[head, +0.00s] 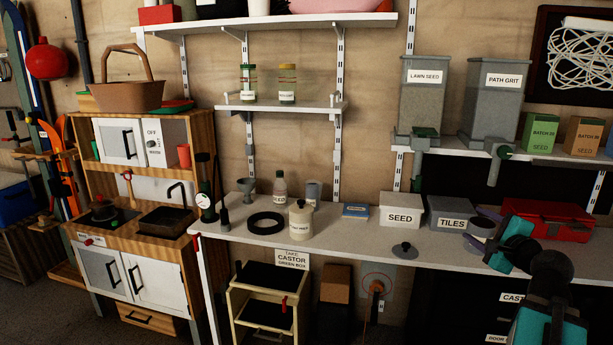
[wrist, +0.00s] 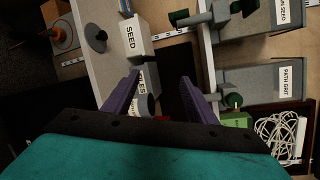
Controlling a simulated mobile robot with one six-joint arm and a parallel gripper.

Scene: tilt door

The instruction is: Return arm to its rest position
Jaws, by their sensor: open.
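My teal arm reaches in from the lower right of the head view, over the right part of the workbench (head: 345,238). My gripper (head: 476,222) is open beside the grey TILES box (head: 449,213), in front of a red case (head: 548,222). I cannot tell whether it touches anything. In the wrist view my gripper (wrist: 160,76) shows two purple fingers spread apart with nothing held between them. The white SEED box (wrist: 132,42) lies beyond the fingers, and the TILES box (wrist: 147,82) is partly hidden behind the left finger.
A shelf (head: 545,156) with the LAWN SEED hopper (head: 418,105) and PATH GRIT hopper (head: 496,108) hangs above the bench near my arm. A grey lid (head: 405,251) lies at the bench front. Dark cabinet fronts (head: 455,305) stand below. A toy kitchen (head: 140,215) stands left.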

